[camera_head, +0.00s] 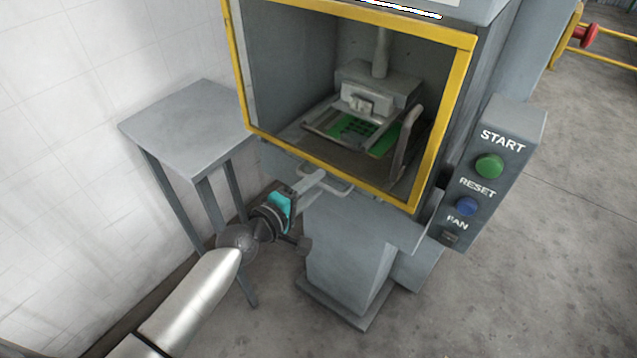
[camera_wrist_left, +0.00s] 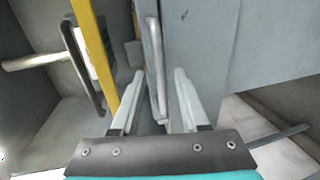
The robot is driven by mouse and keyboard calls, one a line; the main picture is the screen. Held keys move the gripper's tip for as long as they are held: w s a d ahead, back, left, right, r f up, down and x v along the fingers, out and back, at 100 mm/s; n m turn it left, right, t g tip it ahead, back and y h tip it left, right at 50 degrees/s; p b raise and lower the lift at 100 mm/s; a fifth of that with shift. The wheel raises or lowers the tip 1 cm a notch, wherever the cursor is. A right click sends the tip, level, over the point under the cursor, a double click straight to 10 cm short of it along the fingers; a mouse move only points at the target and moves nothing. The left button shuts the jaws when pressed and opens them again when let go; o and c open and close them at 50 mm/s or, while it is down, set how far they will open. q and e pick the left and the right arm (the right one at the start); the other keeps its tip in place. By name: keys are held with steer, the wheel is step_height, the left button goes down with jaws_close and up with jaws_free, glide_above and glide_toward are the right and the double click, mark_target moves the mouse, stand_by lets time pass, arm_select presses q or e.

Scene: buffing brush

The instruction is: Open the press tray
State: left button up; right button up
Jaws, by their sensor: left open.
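The press (camera_head: 360,100) is a grey cabinet with a yellow-framed opening. Inside it, a green board (camera_head: 382,143) lies under the press head. A light metal loop handle (camera_head: 342,192) sticks out below the yellow frame at the front; I take it to be the press tray's handle. My left gripper (camera_head: 318,181) is at this handle with its jaws open. In the left wrist view, the handle bar (camera_wrist_left: 155,50) runs between the two open fingers (camera_wrist_left: 158,76), and I cannot tell whether either finger touches it. My right gripper is in neither view.
A grey side table (camera_head: 190,118) stands left of the press against the white wall. A control box with a green START button (camera_head: 489,166) and a blue RESET button (camera_head: 467,206) is on the press's right.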

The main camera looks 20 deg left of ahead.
arm_select(q)
steer(key=shift+x, duration=0.9)
jaws_close()
stand_by(0.9)
